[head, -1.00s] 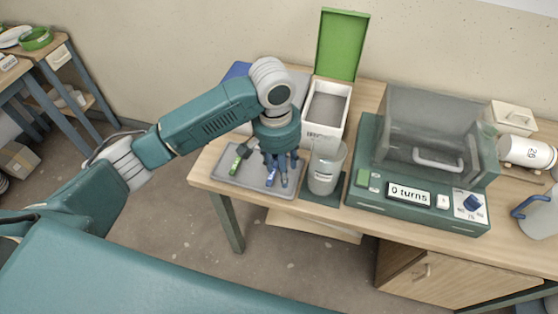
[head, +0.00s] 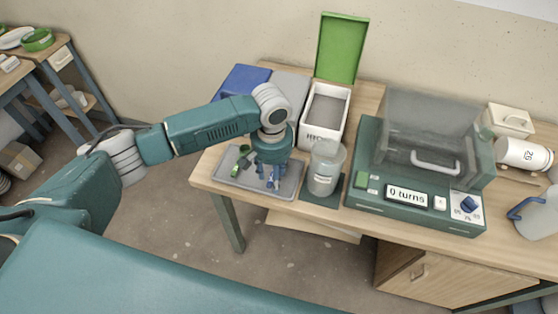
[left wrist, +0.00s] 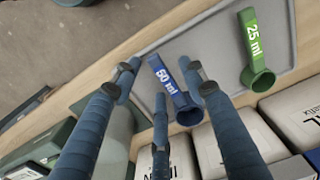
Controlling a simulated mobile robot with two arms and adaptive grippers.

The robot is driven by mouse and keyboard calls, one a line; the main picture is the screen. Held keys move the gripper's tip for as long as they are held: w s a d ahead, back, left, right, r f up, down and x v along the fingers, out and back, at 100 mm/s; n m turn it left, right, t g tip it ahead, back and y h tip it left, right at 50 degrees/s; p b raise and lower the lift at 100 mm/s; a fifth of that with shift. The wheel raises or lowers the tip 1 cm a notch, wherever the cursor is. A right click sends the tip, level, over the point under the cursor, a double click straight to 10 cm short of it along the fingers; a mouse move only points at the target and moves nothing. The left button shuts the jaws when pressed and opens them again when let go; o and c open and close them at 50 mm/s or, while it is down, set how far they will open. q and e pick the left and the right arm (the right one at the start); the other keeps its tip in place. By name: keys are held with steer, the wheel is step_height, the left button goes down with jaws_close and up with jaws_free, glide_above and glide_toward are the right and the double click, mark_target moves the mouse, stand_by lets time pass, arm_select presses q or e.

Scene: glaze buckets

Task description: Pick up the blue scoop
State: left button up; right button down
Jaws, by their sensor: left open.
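The blue scoop (left wrist: 168,82), marked 50 ml, lies on the grey tray (left wrist: 222,48) in the left wrist view. Its handle points away from my palm and its round cup is nearer. My left gripper (left wrist: 162,68) is open, with fingers on both sides of the scoop's handle; I cannot tell whether they touch it. In the head view my left gripper (head: 270,183) points down low over the tray (head: 292,181), and its fingers largely hide the blue scoop. My right gripper is not in view.
A green 25 ml scoop (left wrist: 259,78) lies beside the blue one. A grey jar (head: 325,170) stands close to the tray's right. Behind are an open white bin (head: 325,130) with a green lid and a blue container (head: 243,82). A green machine (head: 400,215) takes up the table further right.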

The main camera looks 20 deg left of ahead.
arm_select(q)
steer(key=shift+f, duration=0.5)
jaws_close()
steer(key=shift+r, duration=0.1)
step_height(320, 180, up, 28)
steer(key=p, duration=0.9)
stand_by(0.3)
